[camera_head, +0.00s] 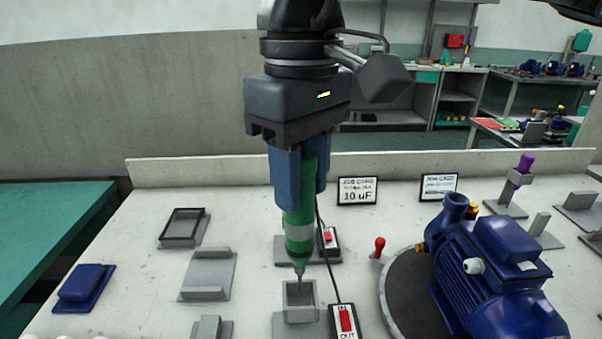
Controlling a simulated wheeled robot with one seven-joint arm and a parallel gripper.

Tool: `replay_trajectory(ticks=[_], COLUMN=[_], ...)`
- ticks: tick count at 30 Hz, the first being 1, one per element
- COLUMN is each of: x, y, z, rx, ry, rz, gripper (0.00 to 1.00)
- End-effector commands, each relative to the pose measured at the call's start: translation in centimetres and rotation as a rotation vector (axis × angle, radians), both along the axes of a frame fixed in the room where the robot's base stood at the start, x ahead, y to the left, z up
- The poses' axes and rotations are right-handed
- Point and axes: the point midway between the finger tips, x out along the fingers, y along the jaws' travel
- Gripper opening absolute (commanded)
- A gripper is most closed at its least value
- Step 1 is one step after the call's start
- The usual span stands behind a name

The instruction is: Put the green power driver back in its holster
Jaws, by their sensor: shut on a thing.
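My gripper (299,188) is shut on the green power driver (300,220) and holds it upright, bit pointing down. The driver has a pale band and a grey tip. Below the tip is a small grey square open-topped box (300,314) on the bench, which may be the holster; I cannot tell for sure. The tip is at or just above its back rim; whether it touches cannot be told. Another holder stands at the right, a grey stand (505,208) with a purple-handled tool (521,170) in it.
A blue pump (495,275) sits on a round dark turntable (405,285) at right, with a red-knobbed lever (379,247) beside it. Red-switch boxes (345,320) stand near the grey box. Grey fixtures (208,275) and a blue cover (84,288) lie left. A low back wall (230,172) edges the bench.

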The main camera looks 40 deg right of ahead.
Motion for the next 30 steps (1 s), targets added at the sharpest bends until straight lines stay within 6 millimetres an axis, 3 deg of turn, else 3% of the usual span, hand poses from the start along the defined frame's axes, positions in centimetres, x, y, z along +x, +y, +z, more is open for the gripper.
replay_trajectory(ticks=[30], x=[0.0], y=[0.0], z=[-4.6], rx=[0.001], ry=[-0.001], rz=[0.0], gripper=[0.01])
